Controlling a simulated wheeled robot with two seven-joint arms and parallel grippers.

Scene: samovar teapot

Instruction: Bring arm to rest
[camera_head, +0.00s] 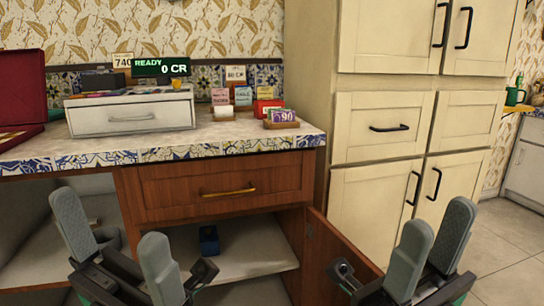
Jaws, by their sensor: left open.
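My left gripper (112,240) is at the lower left, in front of the open lower cabinet. Its two grey fingers are spread wide with nothing between them. My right gripper (435,242) is at the lower right, in front of the cream cabinet. Its two fingers look close together from this angle, and I see no object held; the gap between them is unclear.
A wooden cabinet door (335,262) stands open beside my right gripper. A small dark blue object (209,240) sits on the shelf inside. The tiled counter (225,139) holds a white drawer box (130,112) and several small card boxes. Open floor (505,250) lies right.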

